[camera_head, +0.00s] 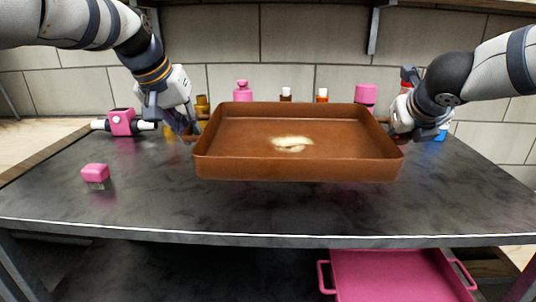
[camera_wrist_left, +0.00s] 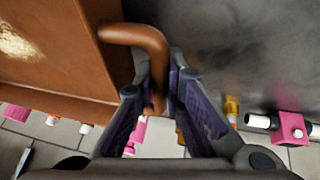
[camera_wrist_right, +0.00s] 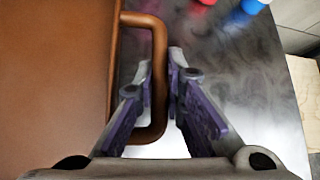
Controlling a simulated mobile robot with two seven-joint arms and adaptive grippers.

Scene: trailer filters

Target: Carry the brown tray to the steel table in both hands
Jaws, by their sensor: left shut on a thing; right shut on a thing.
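The brown tray (camera_head: 298,168) is held level in the middle of the head view, over the dark steel table (camera_head: 130,205). A pale patch shows on its inside floor. My left gripper (camera_head: 188,130) is shut on the tray's left handle; the left wrist view shows the handle (camera_wrist_left: 150,50) between the fingers (camera_wrist_left: 160,95). My right gripper (camera_head: 397,130) is shut on the right handle (camera_wrist_right: 158,60), which shows between the fingers (camera_wrist_right: 165,95) in the right wrist view. The tray's front wall hides the table under it, and I cannot tell the exact gap.
A pink block (camera_head: 95,172) and a pink-and-white fitting (camera_head: 122,122) lie on the table's left. Pink bottles (camera_head: 243,92) and other small containers stand behind the tray by the tiled wall. A pink tray (camera_head: 395,275) sits below the tabletop. The table's front strip is clear.

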